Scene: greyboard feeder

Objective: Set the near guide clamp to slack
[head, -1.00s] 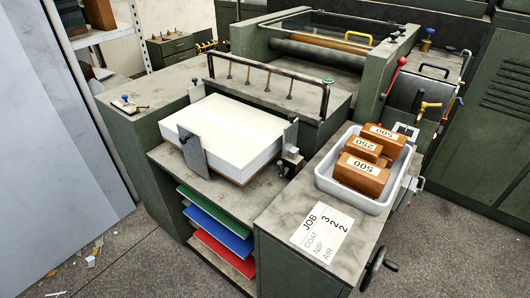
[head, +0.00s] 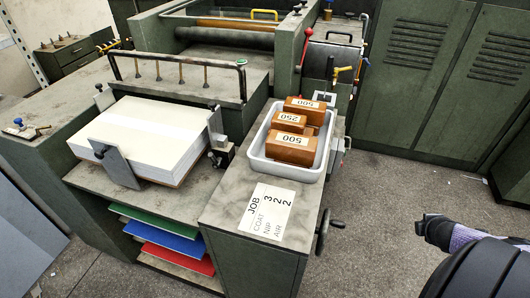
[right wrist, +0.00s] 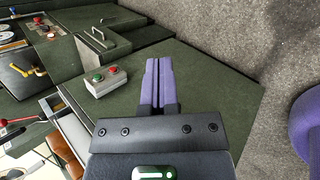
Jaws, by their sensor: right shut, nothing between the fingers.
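The stack of white sheets (head: 142,136) lies on the feeder at left. A grey upright guide plate (head: 115,164) stands against its front side, with a small dark knob at its top. Another guide with a dark clamp block (head: 221,156) stands at the stack's right corner. I cannot tell either clamp's setting. My right gripper (head: 425,226) is out over the floor at right, well apart from the guides. In the right wrist view its purple fingers (right wrist: 158,76) are together and empty in front of a green panel. My left gripper is out of view.
A white tray (head: 258,166) with orange weights sits on the right cabinet, behind a job card (head: 266,211). A handwheel (head: 324,230) sticks out at the cabinet's side. A button box (right wrist: 105,81) is near my right fingers.

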